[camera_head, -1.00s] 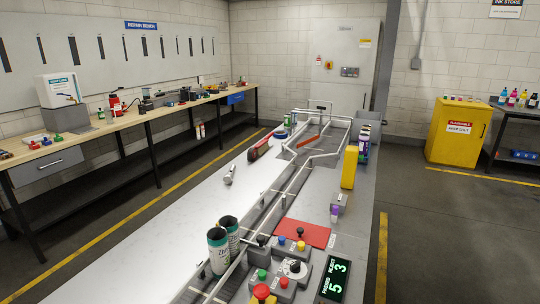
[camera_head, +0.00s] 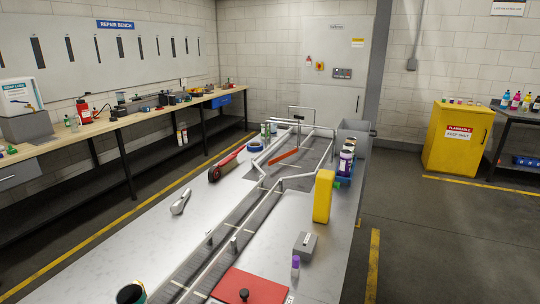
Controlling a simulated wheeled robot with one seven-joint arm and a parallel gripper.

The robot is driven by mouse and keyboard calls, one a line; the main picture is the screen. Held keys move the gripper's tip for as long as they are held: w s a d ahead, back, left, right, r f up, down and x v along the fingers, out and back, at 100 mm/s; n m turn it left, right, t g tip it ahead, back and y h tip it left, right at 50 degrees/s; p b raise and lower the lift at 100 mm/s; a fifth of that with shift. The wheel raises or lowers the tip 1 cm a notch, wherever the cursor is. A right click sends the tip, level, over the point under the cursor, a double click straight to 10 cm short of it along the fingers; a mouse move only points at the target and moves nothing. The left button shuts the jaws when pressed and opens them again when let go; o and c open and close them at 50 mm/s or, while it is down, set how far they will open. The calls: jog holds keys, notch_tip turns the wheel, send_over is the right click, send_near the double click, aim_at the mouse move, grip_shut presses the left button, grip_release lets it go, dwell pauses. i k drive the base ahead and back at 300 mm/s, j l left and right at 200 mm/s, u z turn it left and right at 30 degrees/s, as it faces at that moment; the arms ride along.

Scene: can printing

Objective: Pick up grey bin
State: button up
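A grey bin (camera_head: 357,136) stands at the far right end of the conveyor table (camera_head: 330,262). It is open-topped, and a small dark part shows at its right side. Cans and bottles (camera_head: 346,162) in front of it hide part of its near side. What is inside it cannot be seen. My gripper is not in view.
A yellow block (camera_head: 323,196) stands on the table's right side. A small grey box (camera_head: 305,245) and a purple-capped bottle (camera_head: 295,266) sit nearer. The floor right of the table is clear up to the yellow cabinet (camera_head: 458,138).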

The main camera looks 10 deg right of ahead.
aim_at(360, 129)
jog(key=i+l, duration=0.75)
jog(key=l, duration=0.15)
jog(key=i+l, duration=0.7)
jog(key=l, duration=0.15)
jog(key=i+l, duration=0.75)
jog(key=l, duration=0.15)
jog(key=i+l+z, duration=1)
jog(key=i, duration=0.45)
jog(key=i+z, duration=0.35)
jog(key=i, duration=0.45)
jog(key=i+l+u, duration=0.1)
jog(key=i+u, duration=0.35)
jog(key=i+l+u, duration=0.2)
jog(key=u, duration=0.3)
jog(key=i+l+u, duration=0.45)
jog(key=k+j, duration=0.05)
